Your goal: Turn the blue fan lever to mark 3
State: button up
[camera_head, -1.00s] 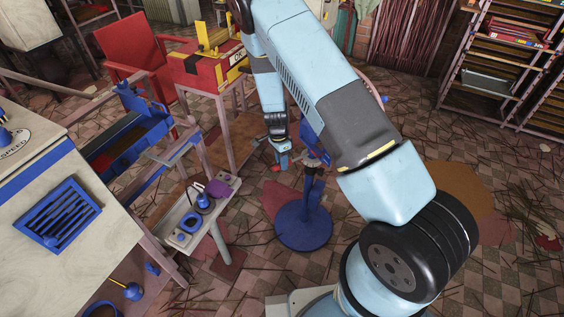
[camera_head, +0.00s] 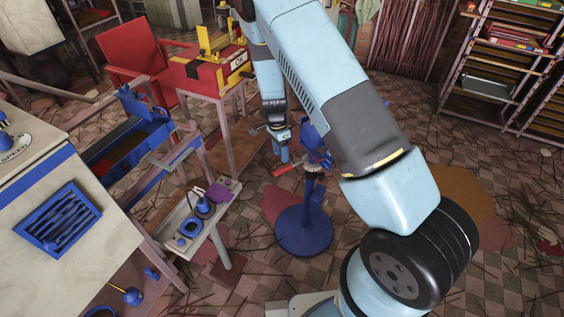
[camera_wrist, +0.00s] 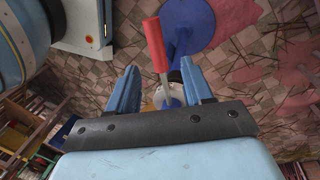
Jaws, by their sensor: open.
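The blue fan (camera_head: 304,232) stands on a round blue base on the floor in the middle of the head view, its upper part partly hidden by my arm. A lever with a red handle (camera_head: 285,168) sticks out to the left from its upper part. In the wrist view the red handle (camera_wrist: 155,45) and its grey shaft show between my two blue fingers. My gripper (camera_wrist: 160,66) is open, one finger on each side of the lever, with gaps visible. In the head view my gripper (camera_head: 283,155) is just above the handle. I cannot read any mark numbers.
A narrow tray table (camera_head: 222,206) with small blue and purple items stands left of the fan. A red box (camera_head: 209,72) on a stand and a red chair (camera_head: 133,50) are behind. A pale cabinet with a blue grille (camera_head: 58,218) is at left. Shelves are far right.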

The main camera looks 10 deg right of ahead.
notch_tip(320, 180, up, 7)
jog(key=w, duration=0.1)
jog(key=shift+w+a, duration=0.2)
jog(key=shift+a, duration=0.1)
jog(key=s+d+r+n+t+y, duration=0.1)
jog(key=s+d+r+n, duration=0.2)
jog(key=r, duration=0.7)
jog(key=s+d+r+n+t+y, duration=0.1)
jog(key=s+d+r, duration=0.25)
jog(key=r, duration=0.65)
jog(key=s+d+r+n+t+y, duration=0.1)
jog(key=s+d+r+n, duration=0.2)
jog(key=r, duration=0.7)
jog(key=s+d+r+n+t, duration=0.1)
jog(key=s+d+r+n, duration=0.1)
jog(key=s, duration=0.5)
jog(key=s+d+r+n+t+h, duration=0.1)
jog(key=s+d+r+n+t, duration=0.1)
jog(key=s+r, duration=0.3)
jog(key=s+d+r+n+t+h, duration=0.1)
jog(key=s+r, duration=0.3)
jog(key=s, duration=0.6)
jog(key=shift+s+d+n+t, duration=0.15)
jog(key=shift+d+n+t, duration=0.15)
jog(key=shift+d+n, duration=0.5)
